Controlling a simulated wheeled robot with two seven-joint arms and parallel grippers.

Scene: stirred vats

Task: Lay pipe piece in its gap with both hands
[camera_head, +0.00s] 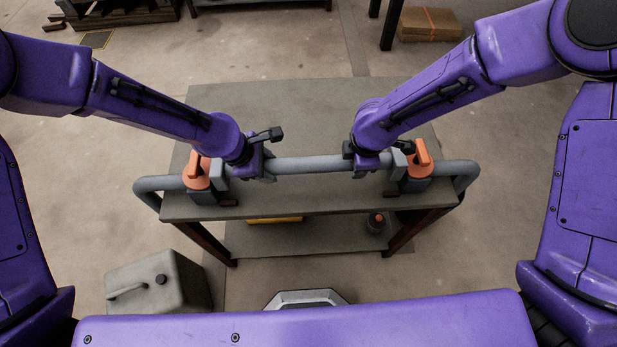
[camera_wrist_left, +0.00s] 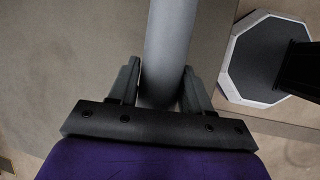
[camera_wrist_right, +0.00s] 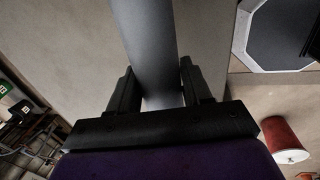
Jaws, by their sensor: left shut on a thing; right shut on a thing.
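The grey pipe piece (camera_head: 313,164) lies level between two pipe ends with orange-handled fittings, the left fitting (camera_head: 198,172) and the right fitting (camera_head: 420,160). My left gripper (camera_head: 262,172) is shut on the pipe piece near its left end. My right gripper (camera_head: 366,168) is shut on it near its right end. The pipe piece runs between the fingers in the left wrist view (camera_wrist_left: 167,50) and in the right wrist view (camera_wrist_right: 145,45). The grippers hide its ends, so I cannot tell whether it is seated in the gap.
The grey workbench (camera_head: 310,105) carries the fittings, with bare top behind the pipe. Its lower shelf (camera_head: 310,237) holds a yellow item (camera_head: 273,220) and a small dark object with an orange top (camera_head: 376,222). A grey canister (camera_head: 157,283) stands on the floor at left.

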